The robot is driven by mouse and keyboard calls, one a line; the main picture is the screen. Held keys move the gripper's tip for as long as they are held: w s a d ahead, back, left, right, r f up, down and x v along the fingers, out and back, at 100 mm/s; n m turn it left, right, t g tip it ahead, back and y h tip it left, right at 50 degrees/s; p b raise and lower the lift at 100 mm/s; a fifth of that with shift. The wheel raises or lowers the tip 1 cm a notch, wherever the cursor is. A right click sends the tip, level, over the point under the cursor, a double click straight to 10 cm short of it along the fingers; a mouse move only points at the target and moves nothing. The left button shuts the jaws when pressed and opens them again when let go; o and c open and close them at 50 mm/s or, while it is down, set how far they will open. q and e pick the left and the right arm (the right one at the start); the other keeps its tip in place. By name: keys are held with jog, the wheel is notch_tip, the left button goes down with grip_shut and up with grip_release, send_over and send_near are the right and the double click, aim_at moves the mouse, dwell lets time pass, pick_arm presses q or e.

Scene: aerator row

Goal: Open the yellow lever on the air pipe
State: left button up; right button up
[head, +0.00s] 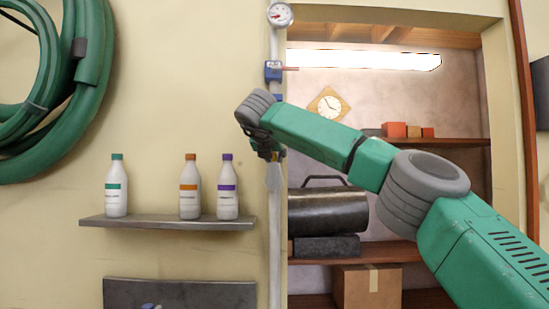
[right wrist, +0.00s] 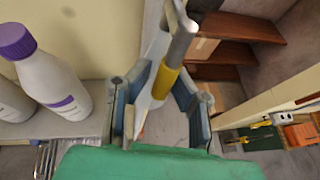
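The air pipe (head: 275,250) runs upright beside the open doorway in the head view. My right gripper (head: 268,152) is at the pipe, and my arm hides the yellow lever there. In the right wrist view the yellow lever (right wrist: 166,82) has a grey metal end (right wrist: 182,45) and lies between the two fingers of my right gripper (right wrist: 164,84). The fingers look spread, with a gap beside the lever; contact is hard to tell. My left gripper is in neither view.
A blue valve (head: 273,71) and a gauge (head: 280,15) sit higher on the pipe. A shelf (head: 170,223) with three bottles is left of it; a purple-capped bottle (right wrist: 52,75) is near the gripper. A green hose (head: 85,100) hangs left. Shelves with a dark cylinder (head: 325,212) stand right.

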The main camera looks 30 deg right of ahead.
jog(key=shift+o, duration=0.5)
jog(key=shift+s+a+r, duration=0.15)
jog(key=shift+a+r, duration=0.2)
jog(key=shift+r, duration=0.05)
jog(key=v, duration=1.1)
jog(key=shift+s+a, duration=0.25)
jog(key=shift+s, duration=0.05)
jog(key=shift+d, duration=0.2)
